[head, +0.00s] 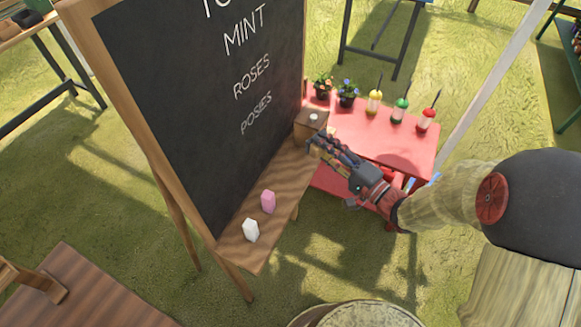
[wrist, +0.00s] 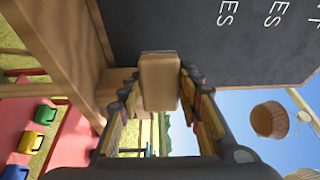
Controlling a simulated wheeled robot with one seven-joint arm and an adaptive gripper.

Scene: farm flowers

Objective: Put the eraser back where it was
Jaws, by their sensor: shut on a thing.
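My gripper (head: 318,145) is at the right end of the chalkboard's wooden ledge (head: 284,181), beside a brown wooden box (head: 310,123). In the wrist view my gripper (wrist: 160,98) is shut on a light-brown block, the eraser (wrist: 159,75), with a finger on each side. The eraser is in front of the chalkboard (wrist: 215,45). In the head view it is mostly hidden by the fingers. I cannot tell whether it touches the ledge or the board.
A pink block (head: 268,201) and a white block (head: 251,230) stand on the ledge's near part. The ledge between them and my gripper is clear. A red table (head: 400,155) behind holds flower pots and several bottles. A round wooden top (head: 365,315) is at the bottom.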

